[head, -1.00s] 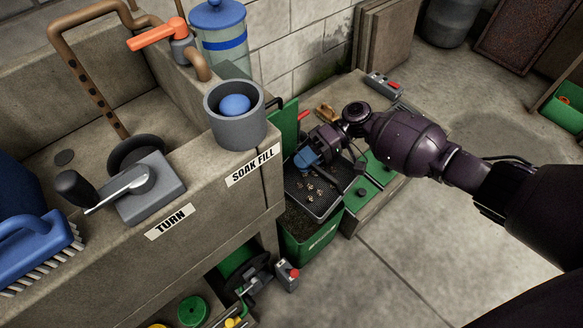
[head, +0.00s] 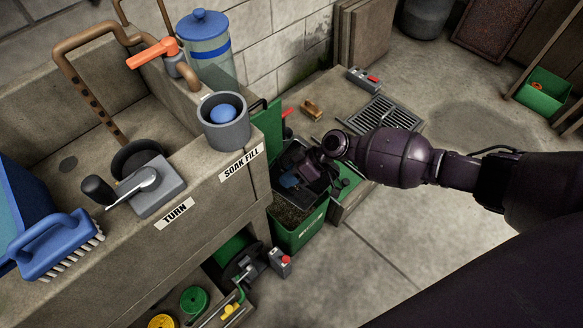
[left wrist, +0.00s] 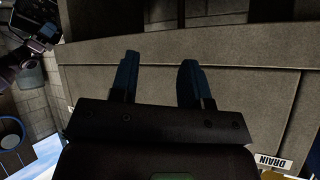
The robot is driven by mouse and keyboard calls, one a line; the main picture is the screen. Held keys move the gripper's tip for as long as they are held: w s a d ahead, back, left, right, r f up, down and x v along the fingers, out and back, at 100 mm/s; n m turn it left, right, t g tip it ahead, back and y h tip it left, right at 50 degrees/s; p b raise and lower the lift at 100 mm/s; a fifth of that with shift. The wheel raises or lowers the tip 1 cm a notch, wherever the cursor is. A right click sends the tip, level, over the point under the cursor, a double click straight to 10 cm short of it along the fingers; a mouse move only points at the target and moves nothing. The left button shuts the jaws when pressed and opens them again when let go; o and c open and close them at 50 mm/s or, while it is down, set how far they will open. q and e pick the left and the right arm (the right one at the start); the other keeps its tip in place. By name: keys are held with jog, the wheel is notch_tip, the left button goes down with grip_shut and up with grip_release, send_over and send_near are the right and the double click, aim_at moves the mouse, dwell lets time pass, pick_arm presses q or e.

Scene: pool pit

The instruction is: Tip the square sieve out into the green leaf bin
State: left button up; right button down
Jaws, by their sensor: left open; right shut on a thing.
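The green leaf bin (head: 301,238) stands on the floor beside the concrete sink, with dark litter showing in its open top. The dark square sieve (head: 292,157) is over the bin's back part, tilted and largely hidden by my right gripper. I cannot see whether debris is still in the sieve. My left gripper (left wrist: 158,75) shows in the left wrist view with its two blue fingers apart and nothing between them, in front of a concrete wall.
The concrete sink ledge holds a grey cup (head: 226,125) with a blue ball, a crank box (head: 155,187) and a blue brush (head: 58,240). A floor grate (head: 383,122) lies behind my right arm.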

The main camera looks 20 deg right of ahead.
aim_at(290, 196)
jog(key=t, duration=0.1)
jog(key=f+n+t+h+p, duration=0.1)
jog(key=f+n+t+p, duration=0.1)
jog(key=shift+s+a+h, duration=0.25)
jog(key=shift+h, duration=0.05)
jog(key=shift+s+f+n+t+h, duration=0.15)
jog(key=shift+f+n+t, duration=0.2)
jog(key=shift+f+t, duration=0.2)
jog(key=shift+s+f+n+t+h, duration=0.15)
jog(key=shift+f+n+t, duration=0.2)
jog(key=shift+f+t, duration=0.2)
jog(key=t, duration=0.1)
jog(key=f+n+t, duration=0.1)
jog(key=f+n+t+h+b, duration=0.1)
jog(key=shift+w+d, duration=0.1)
jog(key=shift+w, duration=0.15)
jog(key=shift+w+n+t, duration=0.1)
jog(key=shift+n+t, duration=0.3)
jog(key=shift+t, duration=0.2)
